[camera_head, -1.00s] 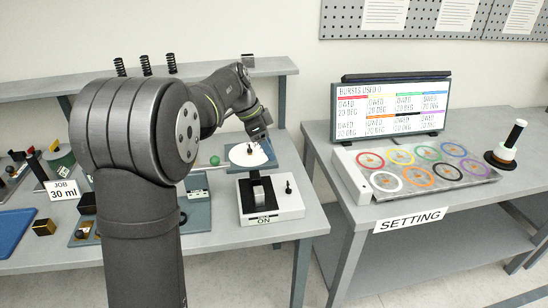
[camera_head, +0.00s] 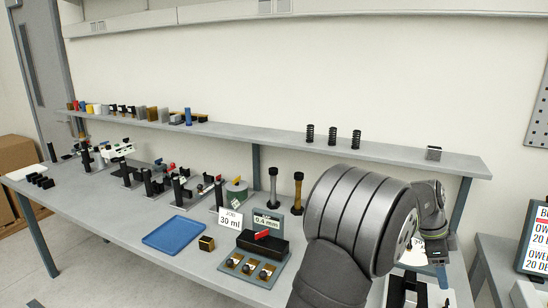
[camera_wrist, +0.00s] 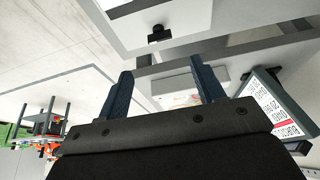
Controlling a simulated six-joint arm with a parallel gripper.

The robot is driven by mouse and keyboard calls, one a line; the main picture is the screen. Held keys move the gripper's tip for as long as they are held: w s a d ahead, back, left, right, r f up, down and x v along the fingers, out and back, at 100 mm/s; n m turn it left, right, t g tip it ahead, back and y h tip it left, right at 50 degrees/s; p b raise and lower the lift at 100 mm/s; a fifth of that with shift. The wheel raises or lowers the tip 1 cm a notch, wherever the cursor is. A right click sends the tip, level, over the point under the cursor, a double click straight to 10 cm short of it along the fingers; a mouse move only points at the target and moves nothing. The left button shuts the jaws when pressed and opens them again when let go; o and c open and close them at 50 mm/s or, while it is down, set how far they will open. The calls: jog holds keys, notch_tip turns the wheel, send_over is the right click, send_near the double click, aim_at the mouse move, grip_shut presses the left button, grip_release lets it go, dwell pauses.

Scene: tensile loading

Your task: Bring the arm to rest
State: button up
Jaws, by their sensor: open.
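My arm rises in the lower right of the head view and bends right and down. My gripper (camera_wrist: 165,82) shows in the wrist view as two dark blue fingers standing wide apart, with nothing held between them. In the head view my gripper (camera_head: 438,262) is small and partly cut off from sight near the right end of the long bench (camera_head: 120,215). I cannot tell its exact height above the bench there.
A blue tray (camera_head: 174,234), a 30 ml sign (camera_head: 230,220) and a black device with a red lever (camera_head: 262,240) stand left of my arm. Springs (camera_head: 333,136) stand on the shelf (camera_head: 400,157). A screen (camera_wrist: 280,108) is at right in the wrist view.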

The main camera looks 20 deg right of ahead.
aim_at(448, 304)
jog(key=x, duration=1)
jog(key=shift+s+d+f, duration=0.1)
jog(key=shift+d+f, duration=0.05)
jog(key=shift+f, duration=0.1)
jog(key=shift+r, duration=0.1)
